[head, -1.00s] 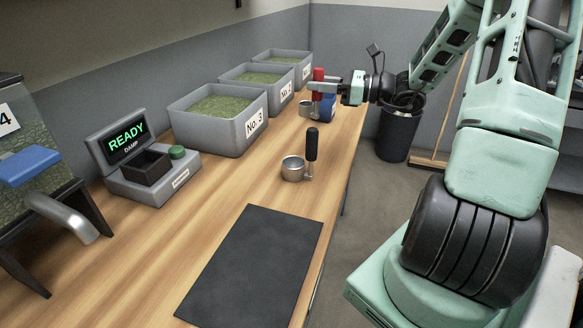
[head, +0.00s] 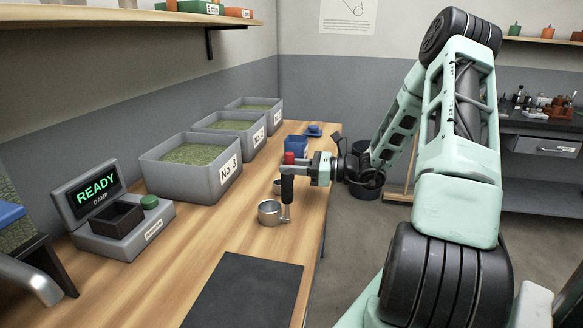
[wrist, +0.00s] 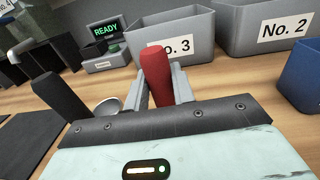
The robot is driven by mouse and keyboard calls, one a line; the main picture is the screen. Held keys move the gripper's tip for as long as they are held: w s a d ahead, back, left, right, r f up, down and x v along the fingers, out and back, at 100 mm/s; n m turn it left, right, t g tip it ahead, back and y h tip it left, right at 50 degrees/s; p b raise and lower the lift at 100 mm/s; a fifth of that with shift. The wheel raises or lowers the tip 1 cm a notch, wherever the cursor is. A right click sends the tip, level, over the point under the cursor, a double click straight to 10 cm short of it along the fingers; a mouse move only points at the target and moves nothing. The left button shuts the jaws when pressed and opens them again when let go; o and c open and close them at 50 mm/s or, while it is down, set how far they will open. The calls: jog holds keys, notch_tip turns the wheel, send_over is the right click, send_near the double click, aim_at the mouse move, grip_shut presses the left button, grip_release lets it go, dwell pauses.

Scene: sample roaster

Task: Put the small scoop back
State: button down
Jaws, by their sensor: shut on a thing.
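My gripper (head: 298,170) is shut on the upright red handle (head: 290,158) of one scoop, above or at the wooden bench near its right edge. In the wrist view the red handle (wrist: 155,75) stands between the two fingers. That scoop's metal cup (head: 277,186) is mostly hidden behind the black handle, so I cannot tell whether it touches the bench. A second scoop, with a black handle (head: 287,190) and round metal cup (head: 268,213), stands on the bench closer to the head camera. The wrist view shows the black handle (wrist: 60,97) left of my gripper. I cannot tell which is smaller.
Grey bins of green beans, including No. 3 (head: 222,186), line the bench's wall side. A blue box (head: 296,146) stands beyond the gripper. A READY display unit (head: 100,205) is at left. A dark mat (head: 243,292) lies in front, with bare wood around the black-handled scoop.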

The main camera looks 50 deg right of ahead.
jog(key=shift+f, duration=0.15)
jog(key=c, duration=1.2)
grip_release()
jog(key=shift+o, duration=0.2)
jog(key=shift+s+d+r, duration=0.2)
jog(key=v, duration=1.1)
jog(key=shift+s+b, duration=0.25)
jog(key=shift+b, duration=0.05)
